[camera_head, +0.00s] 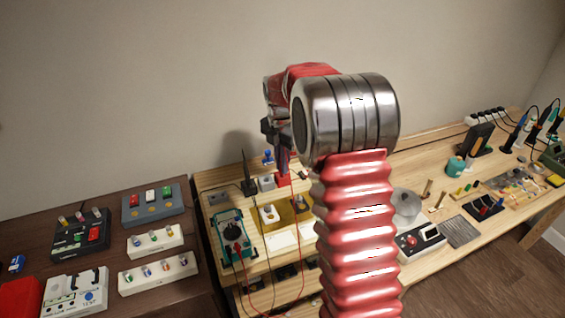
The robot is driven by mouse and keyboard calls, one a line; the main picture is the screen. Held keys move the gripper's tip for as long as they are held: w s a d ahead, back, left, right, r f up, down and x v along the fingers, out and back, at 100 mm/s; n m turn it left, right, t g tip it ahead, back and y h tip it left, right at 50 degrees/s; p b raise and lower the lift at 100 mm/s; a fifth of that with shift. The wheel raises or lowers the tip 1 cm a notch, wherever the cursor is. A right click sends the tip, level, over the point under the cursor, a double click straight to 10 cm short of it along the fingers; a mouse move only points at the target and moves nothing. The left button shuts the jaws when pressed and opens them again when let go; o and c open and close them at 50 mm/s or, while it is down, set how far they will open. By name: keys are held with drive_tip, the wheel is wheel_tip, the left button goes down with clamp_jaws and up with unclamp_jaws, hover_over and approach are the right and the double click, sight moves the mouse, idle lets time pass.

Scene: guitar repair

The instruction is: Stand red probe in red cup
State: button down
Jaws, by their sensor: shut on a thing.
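My gripper (276,138) hangs above the back of the wooden workbench, partly hidden behind my silver wrist and red ribbed arm. Its dark jaws are shut on the red probe (284,162), a thin upright piece just below them. A thin red lead hangs down from there toward the bench front. A small red shape, seemingly the red cup (282,181), stands on the bench right below the probe. I cannot tell whether the probe's tip is inside it or in front of it. The teal multimeter (233,238) lies left of them, with a red lead on it.
A small blue-topped piece (268,157), a grey block (266,181) and a black upright tool (248,174) stand close to the left. A dark table (190,293) with pedals is at left. My arm hides the bench's middle.

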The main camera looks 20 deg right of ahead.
drive_tip(key=shift+f, duration=0.1)
drive_tip(key=c, duration=1.4)
unclamp_jaws()
drive_tip(key=shift+o, duration=0.2)
drive_tip(key=shift+r, duration=3.55)
